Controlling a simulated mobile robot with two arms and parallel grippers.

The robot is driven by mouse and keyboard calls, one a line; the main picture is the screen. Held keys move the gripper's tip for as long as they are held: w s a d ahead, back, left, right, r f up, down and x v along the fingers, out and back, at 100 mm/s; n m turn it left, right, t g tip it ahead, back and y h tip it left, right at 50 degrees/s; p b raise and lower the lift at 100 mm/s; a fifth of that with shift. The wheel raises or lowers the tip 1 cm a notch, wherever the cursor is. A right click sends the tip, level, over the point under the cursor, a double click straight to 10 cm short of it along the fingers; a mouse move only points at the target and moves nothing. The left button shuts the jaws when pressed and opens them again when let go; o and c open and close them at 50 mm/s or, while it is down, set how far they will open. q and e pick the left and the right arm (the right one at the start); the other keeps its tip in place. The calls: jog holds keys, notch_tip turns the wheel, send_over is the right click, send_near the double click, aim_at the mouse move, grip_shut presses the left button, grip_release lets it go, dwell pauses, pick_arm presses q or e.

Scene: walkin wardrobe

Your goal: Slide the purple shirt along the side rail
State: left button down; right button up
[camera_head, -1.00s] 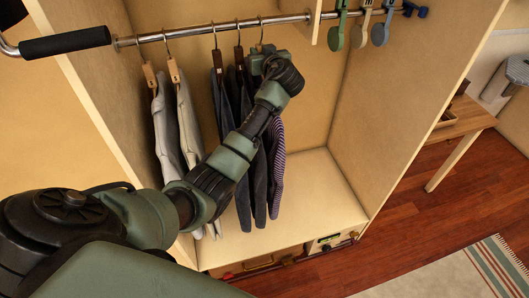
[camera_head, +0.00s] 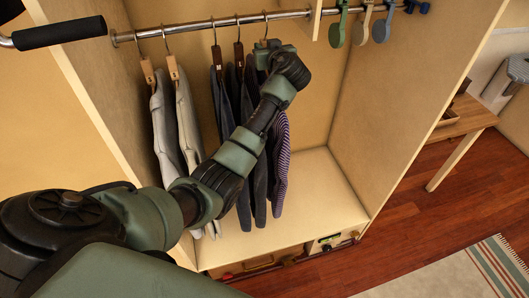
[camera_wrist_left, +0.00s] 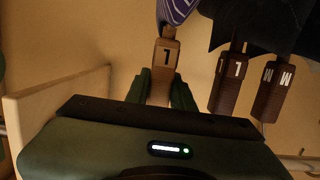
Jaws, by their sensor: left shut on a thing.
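The purple striped shirt (camera_head: 281,165) hangs at the right end of a row of clothes on the metal rail (camera_head: 190,30). My left arm hides part of it. My left gripper (camera_head: 266,52) is just under the rail, shut on the shirt's wooden hanger. In the left wrist view the hanger (camera_wrist_left: 166,55), with a size label, stands between the two green fingers, and a bit of the purple shirt (camera_wrist_left: 177,10) shows above it. My right gripper is not in view.
Two dark garments (camera_head: 243,205) hang close left of the purple shirt, and two pale ones (camera_head: 166,130) farther left. Right of the gripper is a short free stretch of rail before a wooden divider (camera_head: 315,18). Coloured clips (camera_head: 362,28) hang beyond it.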

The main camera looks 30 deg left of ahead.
pick_arm(q)
jog(key=w+d+b, duration=0.5)
jog(key=b, duration=0.1)
jog(key=shift+w, duration=0.4)
dwell(0.4)
jog(key=shift+r, duration=0.1)
jog(key=c, duration=1.1)
grip_release()
jog(key=b+v, duration=0.2)
jog(key=v, duration=0.6)
